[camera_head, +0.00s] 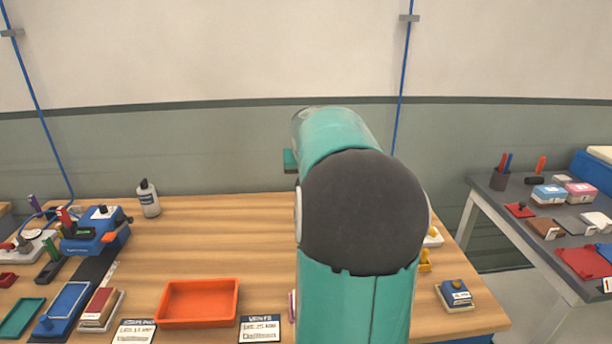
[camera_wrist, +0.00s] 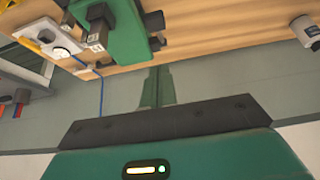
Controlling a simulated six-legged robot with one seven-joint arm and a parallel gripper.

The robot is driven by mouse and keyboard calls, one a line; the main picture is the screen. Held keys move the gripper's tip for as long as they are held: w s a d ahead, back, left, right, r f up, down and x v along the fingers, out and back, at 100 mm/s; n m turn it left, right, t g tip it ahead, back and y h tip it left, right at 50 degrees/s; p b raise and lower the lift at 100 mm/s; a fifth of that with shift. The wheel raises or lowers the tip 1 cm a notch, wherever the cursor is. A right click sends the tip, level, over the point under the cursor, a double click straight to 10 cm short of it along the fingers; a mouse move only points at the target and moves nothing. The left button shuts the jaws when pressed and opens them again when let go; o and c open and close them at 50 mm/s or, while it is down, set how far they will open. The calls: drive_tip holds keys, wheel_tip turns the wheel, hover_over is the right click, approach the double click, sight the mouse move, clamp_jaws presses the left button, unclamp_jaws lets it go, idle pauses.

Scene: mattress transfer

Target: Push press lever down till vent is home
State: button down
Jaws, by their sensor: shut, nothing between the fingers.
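A green press-like fixture (camera_wrist: 122,42) stands on the wooden table at the top of the wrist view, which looks upside down. A dark knob-ended part, perhaps its lever (camera_wrist: 154,21), sticks out on its right side. My gripper (camera_wrist: 158,72) is shut and empty, with its green fingers pointing toward the fixture. I cannot tell whether the fingertips touch it. The vent is not clearly visible. In the head view my arm hides the fixture and most of the gripper area.
The wooden table (camera_head: 225,215) holds an orange tray (camera_head: 198,303), a blue device (camera_head: 95,232), a white bottle (camera_head: 148,198) and a VENTS card (camera_head: 260,328). A blue block (camera_head: 455,293) and a yellow part (camera_head: 425,260) lie at right. A grey side table (camera_head: 500,205) stands farther right.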

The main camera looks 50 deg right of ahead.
drive_tip(key=x, duration=0.5)
drive_tip(key=shift+f, duration=0.3)
drive_tip(key=f, duration=0.3)
drive_tip(key=shift+s+a+f, duration=0.1)
drive_tip(key=shift+s+a, duration=0.15)
drive_tip(key=shift+s, duration=0.05)
drive_tip(key=shift+f, duration=0.25)
drive_tip(key=shift+a+f, duration=0.1)
drive_tip(key=shift+f, duration=0.15)
